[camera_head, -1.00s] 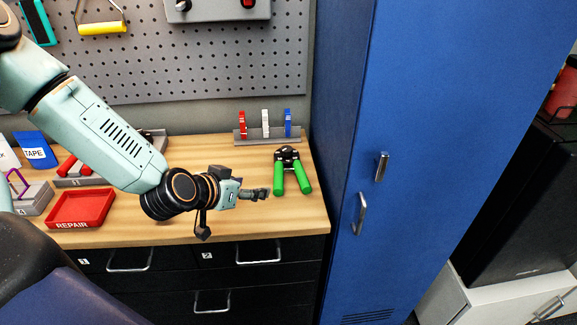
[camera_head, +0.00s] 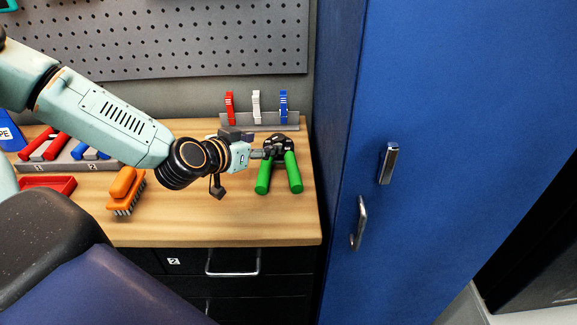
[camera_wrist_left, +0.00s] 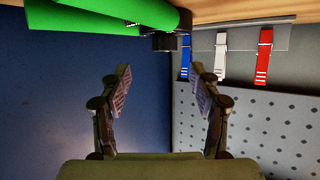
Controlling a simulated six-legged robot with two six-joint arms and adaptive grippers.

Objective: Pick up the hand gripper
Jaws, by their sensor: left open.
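The hand gripper (camera_head: 294,172), with two green handles and a black head, lies on the wooden bench near its right end. My left gripper (camera_head: 270,153) is open beside its black head in the head view, its tips overlapping the head there. In the left wrist view the green handles (camera_wrist_left: 105,17) cross the top left, past the open fingers (camera_wrist_left: 161,85). Nothing sits between the fingers. I cannot tell whether they touch the hand gripper. My right gripper is not in view.
A rack (camera_head: 262,121) with red, white and blue clips stands behind the hand gripper. An orange brush (camera_head: 124,187) and a red tray (camera_head: 62,185) are to the left. A tall blue locker (camera_head: 440,130) borders the bench on the right. The bench front is clear.

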